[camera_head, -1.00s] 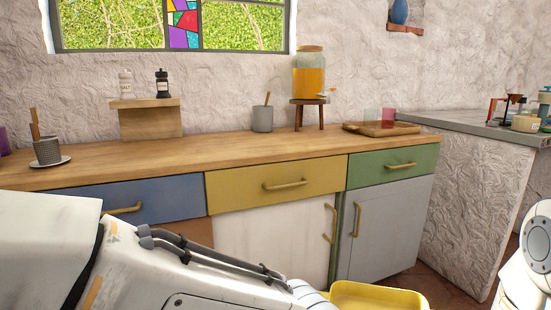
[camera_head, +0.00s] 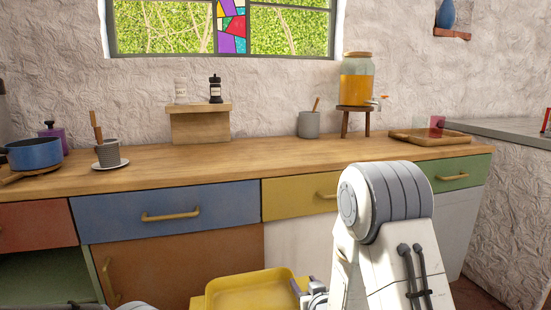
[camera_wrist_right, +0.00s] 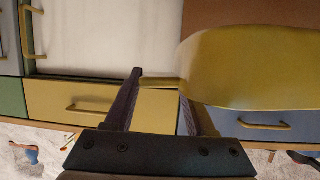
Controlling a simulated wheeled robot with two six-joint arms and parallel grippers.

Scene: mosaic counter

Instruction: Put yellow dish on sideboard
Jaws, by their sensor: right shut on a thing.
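The yellow dish (camera_head: 255,289) is a shallow tray with a raised rim, at the bottom middle of the head view, in front of and lower than the sideboard top. My right gripper (camera_head: 312,290) is at its right edge. In the right wrist view the gripper (camera_wrist_right: 160,84) is shut on the rim of the dish (camera_wrist_right: 255,70), which extends to the right. The sideboard (camera_head: 215,158) has a wooden top above coloured drawers. The dish is apart from that top. My left gripper is not in view.
On the sideboard top are a blue pot (camera_head: 35,153), a grey cup on a saucer (camera_head: 109,153), a small shelf (camera_head: 200,125), a grey pot (camera_head: 309,124), a drink dispenser (camera_head: 357,80) on a stool and a cutting board (camera_head: 430,137). The front middle of the top is clear.

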